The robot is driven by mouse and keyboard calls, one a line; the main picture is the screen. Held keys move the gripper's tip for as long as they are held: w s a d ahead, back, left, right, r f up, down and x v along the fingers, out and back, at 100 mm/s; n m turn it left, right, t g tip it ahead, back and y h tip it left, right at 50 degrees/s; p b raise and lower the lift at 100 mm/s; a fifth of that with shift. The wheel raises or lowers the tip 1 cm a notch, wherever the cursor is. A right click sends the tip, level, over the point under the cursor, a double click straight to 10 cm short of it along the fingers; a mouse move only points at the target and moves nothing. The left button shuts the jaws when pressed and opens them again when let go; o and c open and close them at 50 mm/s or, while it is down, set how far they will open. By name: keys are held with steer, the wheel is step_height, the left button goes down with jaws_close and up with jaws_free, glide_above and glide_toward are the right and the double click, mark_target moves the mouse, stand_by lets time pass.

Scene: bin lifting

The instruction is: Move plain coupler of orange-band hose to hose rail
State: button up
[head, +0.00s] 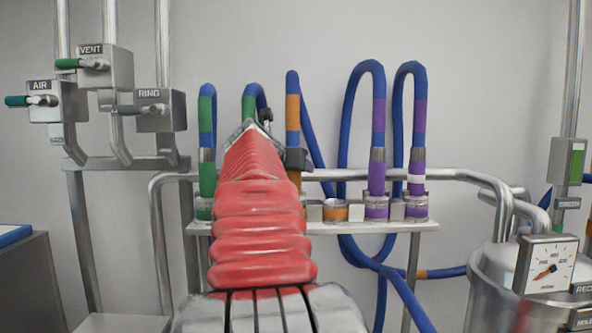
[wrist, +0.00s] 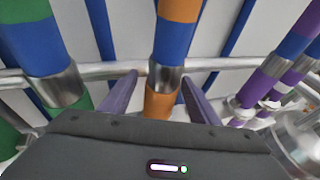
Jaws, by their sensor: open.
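The orange-band hose (head: 292,108) rises behind my arm in the head view, blue with an orange band. Its coupler has a plain silver collar (wrist: 166,78) and an orange lower part (head: 295,180). My gripper (wrist: 158,98) is open, with one finger on each side of this coupler in the wrist view. I cannot tell whether the fingers touch it. In the head view my gripper (head: 297,158) is partly hidden by my red arm, and the coupler's lower end is hidden too. The hose rail (head: 345,227) is a pale shelf with banded sockets. An orange-ringed socket (head: 335,211) stands empty on it.
Two purple-band couplers (head: 377,180) stand on the rail at right, the farther one with a white ring (head: 416,178). A green-band coupler (head: 207,180) stands close at left. A steel pipe (head: 450,175) runs behind. A gauge (head: 546,265) and tank are at far right.

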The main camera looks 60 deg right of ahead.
steer(key=v, duration=1.1)
steer(key=shift+s+a, duration=0.1)
steer(key=shift+a, duration=0.05)
stand_by(0.4)
steer(key=w+a+f+m+t+y, duration=0.25)
steer(key=w+a+f+m, duration=0.25)
steer(key=a+f, duration=0.6)
steer(key=w+a+f+m+t+y, duration=0.2)
steer(key=w+a+f+m+y, duration=0.2)
steer(key=a+f, duration=0.7)
steer(key=s+a+f+m+y, duration=0.2)
steer(key=a+f, duration=0.3)
steer(key=a, duration=0.4)
steer(key=s+a+f+m+y, duration=0.3)
steer(key=a+f+m, duration=0.2)
steer(key=a, duration=0.4)
steer(key=s+a+f+m+y, duration=0.3)
steer(key=a+f, duration=0.4)
steer(key=a, duration=0.2)
steer(key=shift+a+g, duration=0.25)
steer(key=shift+g, duration=0.1)
steer(key=shift+f, duration=0.1)
